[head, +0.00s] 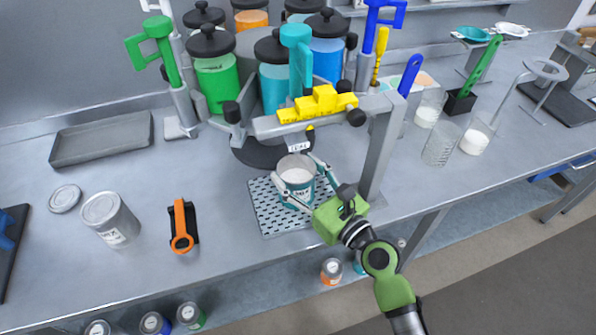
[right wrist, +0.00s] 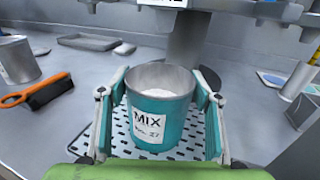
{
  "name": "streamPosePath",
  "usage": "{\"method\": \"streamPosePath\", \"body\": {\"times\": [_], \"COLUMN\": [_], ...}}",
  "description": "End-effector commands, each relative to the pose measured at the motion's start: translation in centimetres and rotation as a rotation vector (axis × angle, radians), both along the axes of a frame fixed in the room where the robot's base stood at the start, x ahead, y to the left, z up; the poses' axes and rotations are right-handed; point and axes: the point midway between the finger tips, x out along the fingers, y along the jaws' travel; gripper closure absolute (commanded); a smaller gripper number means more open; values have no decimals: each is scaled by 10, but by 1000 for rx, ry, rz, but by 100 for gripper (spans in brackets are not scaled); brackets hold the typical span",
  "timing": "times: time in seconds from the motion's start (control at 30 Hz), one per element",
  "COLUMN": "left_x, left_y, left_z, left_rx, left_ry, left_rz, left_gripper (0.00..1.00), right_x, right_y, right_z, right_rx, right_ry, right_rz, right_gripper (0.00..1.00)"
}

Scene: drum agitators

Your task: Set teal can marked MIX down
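The teal can marked MIX (head: 297,186) is upright at the perforated plate (head: 265,215) beneath the drum stand, with pale contents inside. Its MIX label faces the camera in the right wrist view (right wrist: 152,126). My right gripper (head: 294,170) reaches in from the lower right. Its fingers lie along both sides of the can and appear closed on it; the same fingers show in the right wrist view (right wrist: 160,88). The can's base looks at or very near the plate; exact contact is hidden. My left gripper is not in view.
The stand's grey post (head: 377,150) rises close right of my gripper, with a yellow block (head: 318,104) on the crossbar above. A grey can (head: 110,218) and an orange-handled brush (head: 182,228) stand left. Glass beakers (head: 441,145) are right. Bench between brush and plate is clear.

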Motion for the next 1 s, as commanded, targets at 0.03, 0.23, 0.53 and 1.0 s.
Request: {"method": "streamPosePath", "body": {"times": [0.03,0.23,0.53,1.0], "left_x": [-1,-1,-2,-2], "left_y": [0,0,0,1], "left_z": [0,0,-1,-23], "left_rx": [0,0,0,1], "left_ry": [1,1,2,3], "left_rz": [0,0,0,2], "left_gripper": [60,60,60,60], "right_x": [0,0,-8,-82], "right_y": [0,0,-6,-59], "right_z": [0,0,0,-1], "right_rx": [-1,-1,-2,-3], "right_ry": [2,2,4,3], "right_rz": [0,0,-1,0], "right_gripper": [27,26,26,26]}}
